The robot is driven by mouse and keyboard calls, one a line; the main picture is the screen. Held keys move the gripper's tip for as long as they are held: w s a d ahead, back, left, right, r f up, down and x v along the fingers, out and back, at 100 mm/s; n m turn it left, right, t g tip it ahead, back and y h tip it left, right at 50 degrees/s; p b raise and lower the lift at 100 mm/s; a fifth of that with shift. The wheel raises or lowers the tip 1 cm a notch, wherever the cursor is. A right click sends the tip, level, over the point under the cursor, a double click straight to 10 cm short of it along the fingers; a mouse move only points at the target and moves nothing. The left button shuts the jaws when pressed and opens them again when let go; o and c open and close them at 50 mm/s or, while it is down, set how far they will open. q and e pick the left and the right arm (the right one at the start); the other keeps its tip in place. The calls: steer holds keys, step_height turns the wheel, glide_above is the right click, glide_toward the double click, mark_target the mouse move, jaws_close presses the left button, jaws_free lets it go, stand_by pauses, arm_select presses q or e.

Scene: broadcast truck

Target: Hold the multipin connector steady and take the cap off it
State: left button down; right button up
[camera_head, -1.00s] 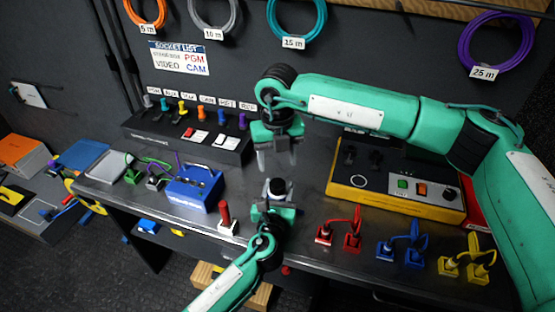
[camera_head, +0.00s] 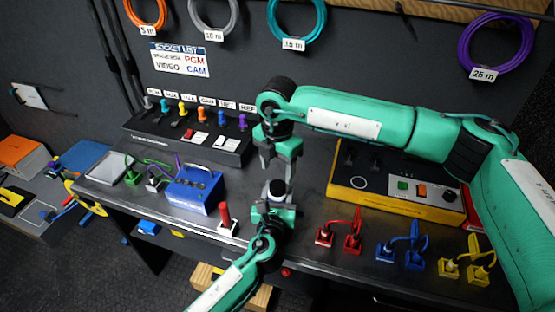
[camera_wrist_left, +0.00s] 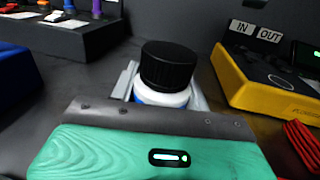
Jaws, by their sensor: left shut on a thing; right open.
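The multipin connector (camera_wrist_left: 160,97) is a white and blue body, held upright over the bench. Its black ribbed cap (camera_wrist_left: 168,65) sits on top, and the cap also shows in the head view (camera_head: 277,187). My left gripper (camera_head: 272,211) is shut on the connector's body below the cap; its jaws hide the lower part. My right gripper (camera_head: 278,172) is open, pointing down, just above the cap in the head view. I cannot tell whether its fingertips reach the cap's sides; the left wrist view does not show them.
A blue box (camera_head: 194,190) and a red-handled piece (camera_head: 225,215) stand left of my left gripper. A yellow-edged control panel (camera_head: 395,198) stands to the right. Red (camera_head: 340,236), blue (camera_head: 403,248) and yellow (camera_head: 467,262) plugs line the bench's front right. A socket panel (camera_head: 190,135) is behind.

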mark_target(277, 185)
step_height(277, 185, down, 6)
steer(key=shift+r, duration=0.15)
steer(key=shift+c, duration=0.4)
